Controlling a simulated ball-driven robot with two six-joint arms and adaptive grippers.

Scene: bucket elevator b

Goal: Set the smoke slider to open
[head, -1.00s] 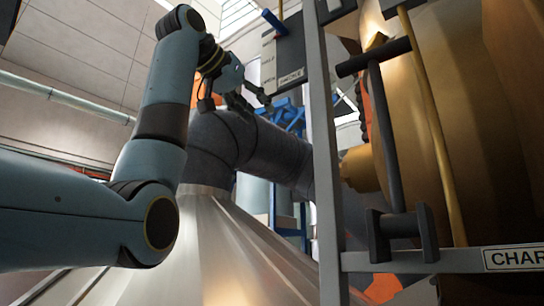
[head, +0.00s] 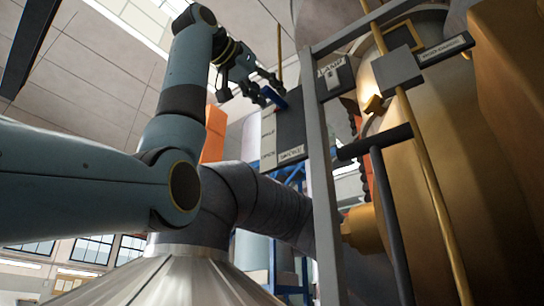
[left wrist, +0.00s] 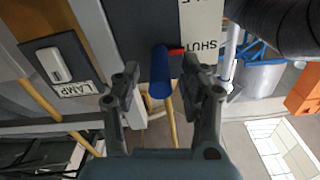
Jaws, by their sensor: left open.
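The smoke slider's blue handle (head: 273,97) is at the upper part of a dark panel (head: 291,130) labelled SMOKE, above its lower OPEN mark. In the left wrist view the blue handle (left wrist: 161,75) is beside the SHUT label (left wrist: 200,32), with a red pointer towards it. My left gripper (head: 266,88) is open at the handle. In the left wrist view the handle shows between the two fingers, with a gap on the left; contact cannot be told. My right gripper is not in view.
A LAMP switch (left wrist: 57,66) is on a neighbouring plate. A grey upright post (head: 322,180) stands right of the panel. A large grey pipe (head: 240,195) runs below, and a brass drum (head: 430,140) with rods fills the right side.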

